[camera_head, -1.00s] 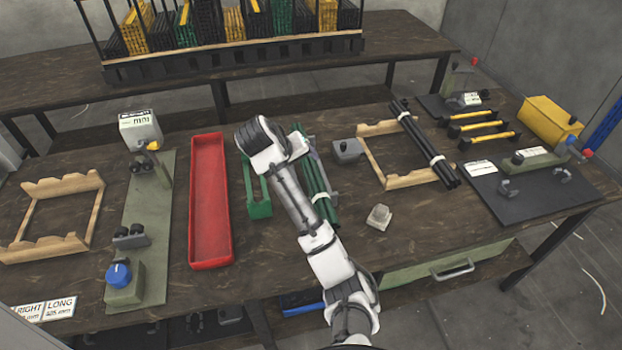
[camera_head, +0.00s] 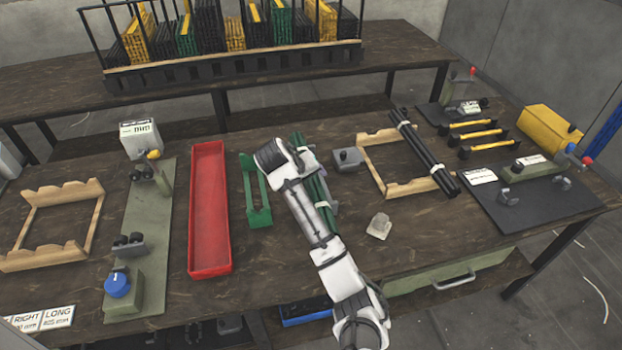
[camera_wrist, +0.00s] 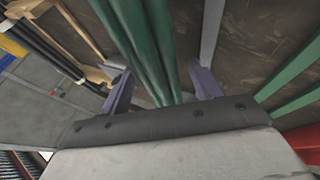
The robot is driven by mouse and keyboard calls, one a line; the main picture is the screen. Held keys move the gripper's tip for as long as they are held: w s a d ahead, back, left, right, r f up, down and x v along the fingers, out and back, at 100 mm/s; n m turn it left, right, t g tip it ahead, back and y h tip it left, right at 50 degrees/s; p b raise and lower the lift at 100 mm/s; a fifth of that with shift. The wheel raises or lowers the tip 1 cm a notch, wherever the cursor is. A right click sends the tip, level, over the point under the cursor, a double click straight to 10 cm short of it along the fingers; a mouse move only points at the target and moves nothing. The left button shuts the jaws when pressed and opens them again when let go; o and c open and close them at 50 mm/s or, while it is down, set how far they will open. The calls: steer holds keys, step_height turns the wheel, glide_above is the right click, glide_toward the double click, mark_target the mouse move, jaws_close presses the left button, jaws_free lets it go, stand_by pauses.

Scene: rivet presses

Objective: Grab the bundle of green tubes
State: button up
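The bundle of green tubes (camera_head: 322,190) lies lengthwise on the table, partly covered by my arm in the head view. A pale band shows near its front end. In the wrist view the green tubes (camera_wrist: 150,45) run between the two purple-grey fingers of my gripper (camera_wrist: 162,88). The fingers are apart, one on each side of the tubes. A gap shows between the tubes and the right finger, so the gripper is open. In the head view my arm hides the fingertips, and I cannot tell their exact height.
A green cradle (camera_head: 263,217) and a red tray (camera_head: 212,265) stand to the left. A grey block (camera_head: 347,159) and a wooden cradle (camera_head: 374,173) bearing black tubes (camera_head: 424,150) stand to the right. A small pale block (camera_head: 379,226) sits nearer the front.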

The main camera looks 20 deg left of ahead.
jaws_close()
steer(key=shift+r, duration=0.1)
steer(key=shift+r, duration=0.1)
